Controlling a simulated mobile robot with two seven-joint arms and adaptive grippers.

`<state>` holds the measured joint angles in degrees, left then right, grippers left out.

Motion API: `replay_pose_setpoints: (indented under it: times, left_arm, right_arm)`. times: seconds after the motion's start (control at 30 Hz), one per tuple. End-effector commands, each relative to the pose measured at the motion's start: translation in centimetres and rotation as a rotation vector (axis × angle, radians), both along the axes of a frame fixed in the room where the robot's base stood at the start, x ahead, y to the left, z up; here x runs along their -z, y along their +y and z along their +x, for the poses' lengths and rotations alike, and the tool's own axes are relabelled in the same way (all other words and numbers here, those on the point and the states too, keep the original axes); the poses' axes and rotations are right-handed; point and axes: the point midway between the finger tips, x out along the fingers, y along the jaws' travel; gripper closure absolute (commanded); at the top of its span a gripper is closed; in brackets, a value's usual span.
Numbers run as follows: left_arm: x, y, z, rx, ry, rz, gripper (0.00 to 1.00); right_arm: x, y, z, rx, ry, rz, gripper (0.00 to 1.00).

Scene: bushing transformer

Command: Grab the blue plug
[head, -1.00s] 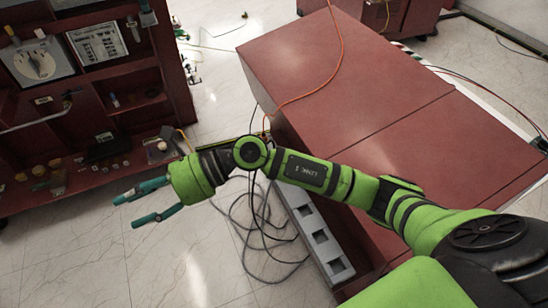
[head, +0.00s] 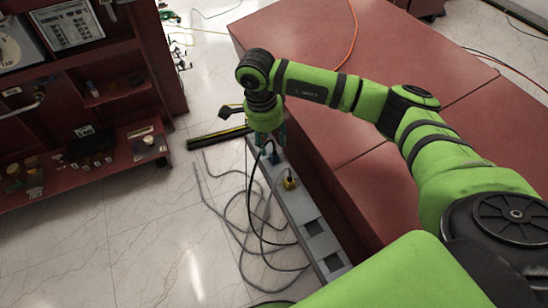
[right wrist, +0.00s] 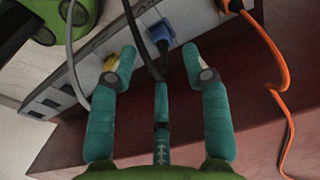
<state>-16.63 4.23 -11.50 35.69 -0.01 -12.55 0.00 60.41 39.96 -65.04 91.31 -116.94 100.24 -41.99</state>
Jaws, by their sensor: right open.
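The blue plug (right wrist: 160,35) sits in a socket of the grey power strip (right wrist: 85,75), upright in the right wrist view, with a dark cable running from it. My right gripper (right wrist: 160,68) has its teal fingers spread, one on each side below the plug, with a third finger between them. No finger visibly touches the plug, and the gripper is empty. In the head view, my right gripper (head: 273,142) points down over the far end of the strip (head: 297,205) and partly hides that end. My left gripper is in neither view.
A yellow plug (head: 290,183) sits in the strip close by. An orange cable (right wrist: 284,90) hangs at right in the wrist view. Loose grey and black cables (head: 250,225) lie on the floor. A red cabinet (head: 320,155) borders the strip; red shelves (head: 85,110) stand at left.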

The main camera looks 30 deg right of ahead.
Motion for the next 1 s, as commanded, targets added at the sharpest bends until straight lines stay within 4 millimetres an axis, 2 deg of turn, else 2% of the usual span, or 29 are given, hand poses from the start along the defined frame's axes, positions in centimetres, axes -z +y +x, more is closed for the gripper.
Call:
replay_pose_setpoints:
  times: [0.03,0.1,0.17,0.27,0.4,0.53,0.7,0.77,0.8,0.83,1.0]
  left_arm:
    - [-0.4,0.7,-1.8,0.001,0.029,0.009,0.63]
    - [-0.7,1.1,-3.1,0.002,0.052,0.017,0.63]
    - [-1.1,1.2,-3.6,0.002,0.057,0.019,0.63]
    - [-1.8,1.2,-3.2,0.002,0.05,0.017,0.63]
    - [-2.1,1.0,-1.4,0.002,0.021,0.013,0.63]
    - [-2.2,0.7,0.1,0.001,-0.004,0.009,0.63]
    - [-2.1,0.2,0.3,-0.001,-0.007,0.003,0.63]
    - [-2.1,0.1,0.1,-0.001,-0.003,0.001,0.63]
    - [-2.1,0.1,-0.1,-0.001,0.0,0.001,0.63]
    - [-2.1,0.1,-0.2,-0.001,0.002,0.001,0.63]
    - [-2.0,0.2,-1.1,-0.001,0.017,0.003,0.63]
  right_arm:
    - [0.4,-0.1,-0.1,0.001,0.004,-0.001,0.52]
    - [1.1,-0.3,-0.1,0.003,0.005,0.0,0.52]
    - [1.8,-0.5,-0.2,0.003,0.005,-0.001,0.52]
    - [3.3,-0.9,-0.3,0.003,0.006,-0.001,0.52]
    - [5.2,-1.0,-0.2,0.0,0.004,0.001,0.52]
    - [5.7,-1.1,-0.1,0.0,0.001,0.001,0.52]
    - [5.7,-1.1,-0.1,0.0,0.001,0.001,0.52]
    - [5.7,-1.1,-0.1,0.0,0.001,0.001,0.76]
    - [5.7,-1.1,-0.1,0.0,0.001,0.001,0.92]
    - [5.7,-1.1,-0.1,0.0,0.001,0.001,1.0]
    - [5.7,-1.2,-0.1,0.001,0.0,0.001,1.0]
